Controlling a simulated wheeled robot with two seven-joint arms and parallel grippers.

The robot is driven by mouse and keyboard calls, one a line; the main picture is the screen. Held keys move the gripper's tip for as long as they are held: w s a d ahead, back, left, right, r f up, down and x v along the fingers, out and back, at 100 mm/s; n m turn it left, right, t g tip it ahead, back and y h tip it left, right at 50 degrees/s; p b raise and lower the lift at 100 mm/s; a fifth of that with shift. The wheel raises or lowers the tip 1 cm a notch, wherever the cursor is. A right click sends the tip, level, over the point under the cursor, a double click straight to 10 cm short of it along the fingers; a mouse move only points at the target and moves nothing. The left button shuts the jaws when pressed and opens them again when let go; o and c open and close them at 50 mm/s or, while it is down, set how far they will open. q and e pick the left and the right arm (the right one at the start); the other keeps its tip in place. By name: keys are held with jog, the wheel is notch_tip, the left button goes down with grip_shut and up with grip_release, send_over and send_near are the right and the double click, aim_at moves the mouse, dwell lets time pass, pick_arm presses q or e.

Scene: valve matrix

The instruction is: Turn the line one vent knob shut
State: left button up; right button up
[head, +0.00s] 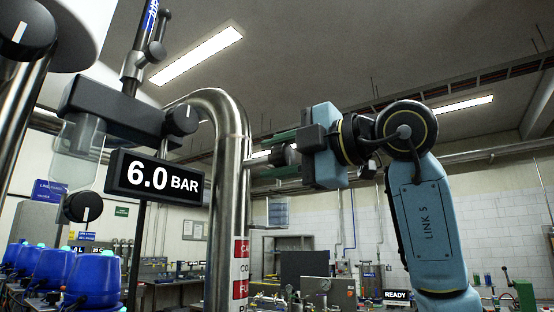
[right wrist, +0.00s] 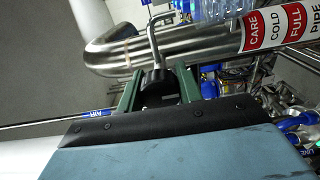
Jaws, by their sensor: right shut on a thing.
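My right gripper (head: 284,154) comes in from the right in the head view, with its green fingers on either side of a dark round knob (head: 281,155). The knob is on a thin stem beside the big bent steel pipe (head: 231,185). In the right wrist view the gripper (right wrist: 157,92) is shut on the black knob (right wrist: 156,80), and a bent metal stem (right wrist: 154,40) rises past the pipe. No label on this knob can be read, and its pointer mark is hidden. My left gripper is not in view.
A display (head: 155,179) reads 6.0 BAR. Other dark knobs are at the upper left (head: 24,32), by the valve block (head: 182,119) and below the clear cup (head: 82,207). Blue containers (head: 90,268) stand at lower left. The pipe is close to my gripper.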

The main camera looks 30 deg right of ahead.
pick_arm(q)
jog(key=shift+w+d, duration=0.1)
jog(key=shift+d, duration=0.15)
pick_arm(e)
jog(key=o, duration=1)
jog(key=shift+d, duration=0.1)
jog(key=shift+c, duration=0.2)
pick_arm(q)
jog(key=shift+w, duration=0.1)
pick_arm(e)
jog(key=shift+s, duration=0.1)
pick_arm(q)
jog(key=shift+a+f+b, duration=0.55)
pick_arm(e)
jog(key=v, duration=1.3)
jog(key=shift+s, duration=0.1)
